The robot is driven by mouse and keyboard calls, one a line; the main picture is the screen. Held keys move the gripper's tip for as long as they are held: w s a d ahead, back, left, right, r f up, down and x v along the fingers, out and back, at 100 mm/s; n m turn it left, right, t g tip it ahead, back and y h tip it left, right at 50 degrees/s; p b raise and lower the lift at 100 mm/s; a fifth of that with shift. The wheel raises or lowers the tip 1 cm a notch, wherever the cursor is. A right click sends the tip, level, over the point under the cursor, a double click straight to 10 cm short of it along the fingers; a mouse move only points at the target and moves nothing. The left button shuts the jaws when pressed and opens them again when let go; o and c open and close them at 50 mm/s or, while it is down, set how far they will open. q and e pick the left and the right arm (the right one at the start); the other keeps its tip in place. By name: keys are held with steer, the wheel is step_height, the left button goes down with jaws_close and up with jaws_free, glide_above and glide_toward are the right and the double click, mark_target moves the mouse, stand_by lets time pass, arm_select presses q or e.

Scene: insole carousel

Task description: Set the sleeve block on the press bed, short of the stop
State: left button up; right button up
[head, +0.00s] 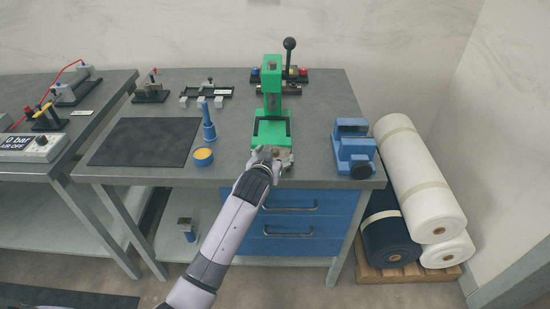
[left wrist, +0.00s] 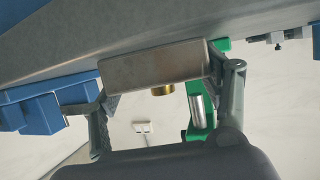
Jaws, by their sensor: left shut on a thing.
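The sleeve block (left wrist: 155,65) is a grey metal block with a brass sleeve end showing on one face, seen in the left wrist view. My left gripper (left wrist: 160,82) is shut on it, one finger at each end. In the head view my left gripper (head: 272,156) is at the front of the green press (head: 272,80), over the table's front edge, and mostly hides the block. The press bed (head: 271,133) lies just beyond the gripper, with a dark inset. I cannot tell whether the block touches the bed. The stop is not clearly distinguishable. My right gripper is not in view.
A blue vise (head: 353,150) stands right of the press. A blue post (head: 208,122) and a yellow-topped blue cup (head: 203,157) stand to its left, beside a black mat (head: 146,141). A black fixture with grey blocks (head: 205,93) is at the back.

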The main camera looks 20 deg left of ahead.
arm_select(q)
steer(key=c, duration=0.5)
steer(key=shift+w+r, duration=0.15)
steer(key=shift+c, duration=0.3)
steer(key=shift+r, duration=0.1)
